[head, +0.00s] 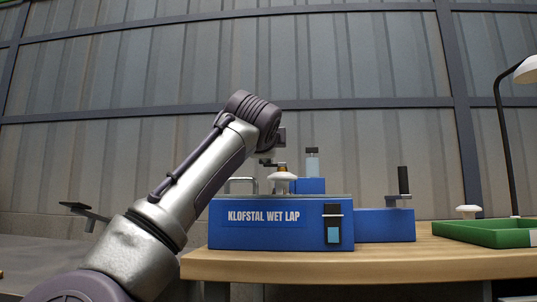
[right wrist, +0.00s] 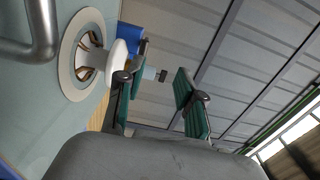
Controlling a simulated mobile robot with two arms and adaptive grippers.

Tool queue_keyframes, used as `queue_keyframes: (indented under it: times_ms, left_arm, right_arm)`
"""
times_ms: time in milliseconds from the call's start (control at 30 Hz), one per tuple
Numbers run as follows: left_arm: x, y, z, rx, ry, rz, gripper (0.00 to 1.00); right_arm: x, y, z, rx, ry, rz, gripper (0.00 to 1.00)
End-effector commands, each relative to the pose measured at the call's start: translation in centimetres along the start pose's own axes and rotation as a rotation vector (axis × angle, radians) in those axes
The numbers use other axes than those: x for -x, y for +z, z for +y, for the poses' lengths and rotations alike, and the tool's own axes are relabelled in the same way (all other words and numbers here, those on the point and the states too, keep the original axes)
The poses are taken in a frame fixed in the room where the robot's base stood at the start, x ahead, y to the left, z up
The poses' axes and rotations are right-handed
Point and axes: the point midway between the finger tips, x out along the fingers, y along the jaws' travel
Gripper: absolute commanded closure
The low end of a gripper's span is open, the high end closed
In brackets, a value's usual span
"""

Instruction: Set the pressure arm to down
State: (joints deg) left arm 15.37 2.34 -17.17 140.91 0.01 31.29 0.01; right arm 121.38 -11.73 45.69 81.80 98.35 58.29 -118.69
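The blue machine labelled Klofstal Wet Lap (head: 265,238) stands on the wooden bench. A bent metal bar (head: 240,180) rises at its top left; it also shows in the right wrist view (right wrist: 42,30). I cannot tell whether this bar is the pressure arm or how it is set. A white knob-like piece (head: 282,177) stands on the top, and in the right wrist view (right wrist: 118,57) it is just left of my fingers. My right gripper (head: 274,153) is above the machine, small and partly hidden by my arm. Its green-padded fingers (right wrist: 158,88) are apart and empty. My left gripper is out of view.
A lower blue box with a dark upright handle (head: 403,180) adjoins the machine at right. A clear dark-capped bottle (head: 312,162) stands behind. A green tray (head: 485,234) and a lamp (head: 525,70) are at far right. The bench front (head: 330,264) is bare.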

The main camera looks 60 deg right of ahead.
Motion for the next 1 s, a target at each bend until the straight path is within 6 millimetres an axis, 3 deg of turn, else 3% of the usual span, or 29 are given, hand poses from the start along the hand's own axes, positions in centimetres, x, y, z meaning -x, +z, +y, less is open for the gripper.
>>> queue_keyframes:
  times_ms: [200, 400, 1000]
  left_arm:
    - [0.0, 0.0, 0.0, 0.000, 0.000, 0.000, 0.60]
    - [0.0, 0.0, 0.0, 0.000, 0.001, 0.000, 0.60]
    - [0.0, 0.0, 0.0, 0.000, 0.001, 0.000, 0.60]
  right_arm:
    - [4.3, 0.1, 0.1, -0.001, 0.001, -0.002, 0.63]
    - [6.3, 0.0, 0.2, 0.000, 0.003, -0.001, 0.63]
    - [6.5, 0.0, 0.2, 0.000, 0.004, 0.000, 0.63]
